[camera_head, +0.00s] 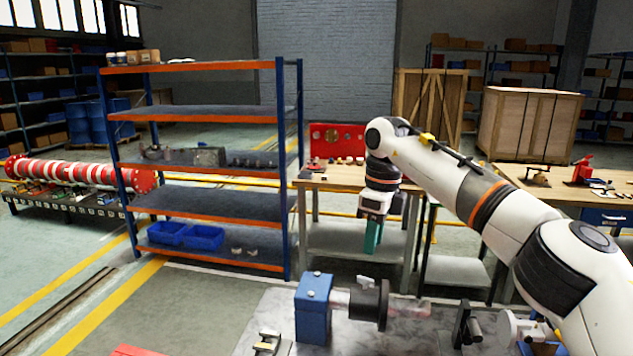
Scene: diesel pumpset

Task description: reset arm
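My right arm comes in from the right and bends down at its wrist. My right gripper (372,240) points down, with green fingers seen together from the side. It hangs above the grey bench and appears clear of the parts on it. Whether the fingers are apart or closed cannot be told from this angle, and I see no object in them. My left arm and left gripper are not in view.
A grey bench (262,325) in front carries a blue block (313,307), a dark flanged part (370,303) and smaller fittings. An orange-and-blue shelf (215,115) stands behind left. A wooden table (345,177) with a red panel (336,138) stands behind the gripper.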

